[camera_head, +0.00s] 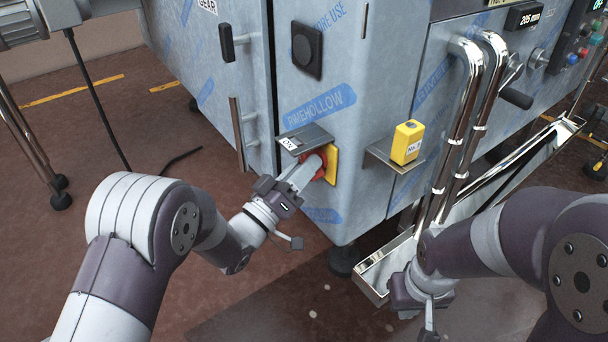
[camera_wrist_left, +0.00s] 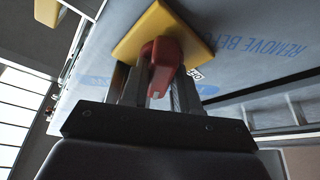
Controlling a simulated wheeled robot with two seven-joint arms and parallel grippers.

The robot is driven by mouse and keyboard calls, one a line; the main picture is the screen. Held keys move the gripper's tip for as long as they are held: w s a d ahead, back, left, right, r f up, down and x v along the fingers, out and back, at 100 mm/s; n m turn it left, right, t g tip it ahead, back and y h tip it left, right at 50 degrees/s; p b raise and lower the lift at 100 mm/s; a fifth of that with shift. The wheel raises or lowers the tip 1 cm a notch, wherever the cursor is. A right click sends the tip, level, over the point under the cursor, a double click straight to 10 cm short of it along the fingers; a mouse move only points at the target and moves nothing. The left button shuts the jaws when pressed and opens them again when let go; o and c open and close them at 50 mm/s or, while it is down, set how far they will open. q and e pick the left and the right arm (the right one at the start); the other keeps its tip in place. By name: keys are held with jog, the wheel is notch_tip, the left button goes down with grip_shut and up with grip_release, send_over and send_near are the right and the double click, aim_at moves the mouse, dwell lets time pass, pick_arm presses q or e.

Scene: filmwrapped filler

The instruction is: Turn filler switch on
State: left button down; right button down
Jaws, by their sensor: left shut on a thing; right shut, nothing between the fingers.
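The filler is a large cabinet in blue printed film (camera_head: 350,185). Its switch is a red rotary handle (camera_head: 322,166) on a yellow plate (camera_head: 331,172), low on the cabinet corner under a small grey hood (camera_head: 304,138). My left gripper (camera_head: 303,174) is at the switch, with its fingers shut on the red handle. In the left wrist view the red handle (camera_wrist_left: 162,65) sits between the two fingers, in front of the yellow plate (camera_wrist_left: 150,35). My right gripper (camera_head: 425,295) is low at the right, away from the switch, and its fingertips are hard to make out.
A yellow box (camera_head: 407,142) stands on a small shelf right of the switch. Shiny vertical pipes (camera_head: 463,130) and a long metal tray (camera_head: 375,277) lie further right. A door handle (camera_head: 237,135) is on the left cabinet face. Open floor lies at the lower left.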

pick_arm(q)
jog(key=shift+w+a+f+m+g+h+b, duration=0.1)
jog(key=shift+m+g+h+b, duration=0.5)
jog(key=shift+m, duration=0.95)
jog(key=shift+d+m+g+h+b, duration=0.1)
jog(key=shift+m+g+h+b, duration=0.45)
jog(key=shift+m, duration=0.95)
jog(key=shift+w+a+f+m+g+h+b, duration=0.1)
jog(key=shift+m+g+h+b, duration=0.5)
jog(key=shift+m, duration=0.95)
jog(key=shift+r, duration=0.1)
jog(key=c, duration=0.9)
grip_release()
jog(key=p+v, duration=0.2)
jog(key=v, duration=0.4)
jog(key=p+v, duration=0.2)
jog(key=v, duration=0.4)
jog(key=shift+s+a+f, duration=0.2)
jog(key=shift+a+f, duration=0.05)
jog(key=shift+f, duration=0.1)
